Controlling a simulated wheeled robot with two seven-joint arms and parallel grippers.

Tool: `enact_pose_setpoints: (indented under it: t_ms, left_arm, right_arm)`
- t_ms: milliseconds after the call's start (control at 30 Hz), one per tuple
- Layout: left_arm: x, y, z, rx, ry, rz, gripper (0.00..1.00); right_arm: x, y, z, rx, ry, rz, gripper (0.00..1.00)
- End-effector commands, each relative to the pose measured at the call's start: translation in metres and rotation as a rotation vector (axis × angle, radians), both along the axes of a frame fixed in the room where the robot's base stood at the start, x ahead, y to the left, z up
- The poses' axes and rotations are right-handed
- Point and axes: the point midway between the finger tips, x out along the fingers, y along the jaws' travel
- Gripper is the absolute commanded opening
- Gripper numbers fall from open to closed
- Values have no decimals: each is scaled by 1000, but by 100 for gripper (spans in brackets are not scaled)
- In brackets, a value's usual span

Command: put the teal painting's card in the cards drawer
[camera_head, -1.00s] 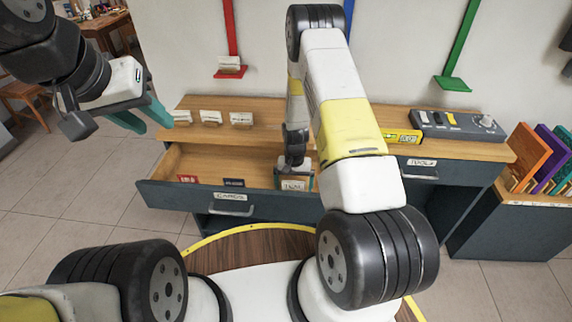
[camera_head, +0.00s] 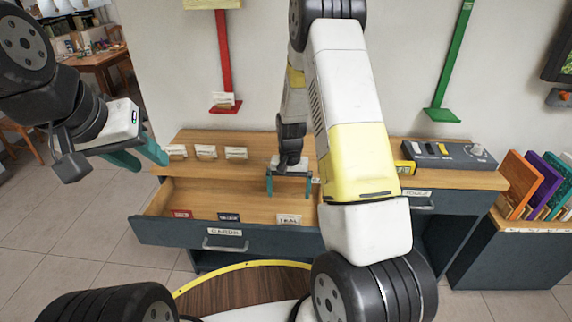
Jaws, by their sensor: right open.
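The cards drawer (camera_head: 175,230), labelled CARDS, is pulled out from the wooden-topped cabinet. The teal painting's card (camera_head: 289,219), white with dark lettering that seems to read TEAL, is inside it near the front, right of the middle. My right gripper (camera_head: 288,193) is open and empty over the drawer, its two teal fingers apart above and behind the card, not touching it. My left gripper (camera_head: 142,160) hangs left of the cabinet, its teal fingers apart with nothing between them.
A red card (camera_head: 181,213) and a dark blue card (camera_head: 229,217) are in the drawer's front left. Several white cards, including one (camera_head: 206,152), stand on the cabinet top. A control box (camera_head: 448,154) sits at its right. A painting rack (camera_head: 520,226) stands far right.

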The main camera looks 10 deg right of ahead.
Motion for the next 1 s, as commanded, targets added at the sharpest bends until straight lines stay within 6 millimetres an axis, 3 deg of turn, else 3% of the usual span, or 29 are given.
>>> enact_pose_setpoints:
  t_ms: [133, 267, 500, 733, 900, 1000]
  left_arm:
    - [0, 0, 0, 0, 0, 0, 36]
    - [0, 0, 0, 0, 0, 0, 36]
    - [0, 0, 0, 0, 0, 0, 36]
    - [0, 0, 0, 0, 0, 0, 36]
    - [0, 0, 0, 0, 0, 0, 36]
    - [0, 0, 0, 0, 0, 0, 36]
  right_arm:
    - [-5, 4, 73, 39, -75, 21, 100]
    - [-25, 7, 144, 75, -148, 56, 100]
    - [-86, 13, 250, 117, -291, 141, 100]
    - [-163, 15, 315, 121, -431, 230, 100]
    - [-212, 17, 336, 107, -510, 284, 100]
    - [-229, 17, 340, 97, -537, 305, 100]
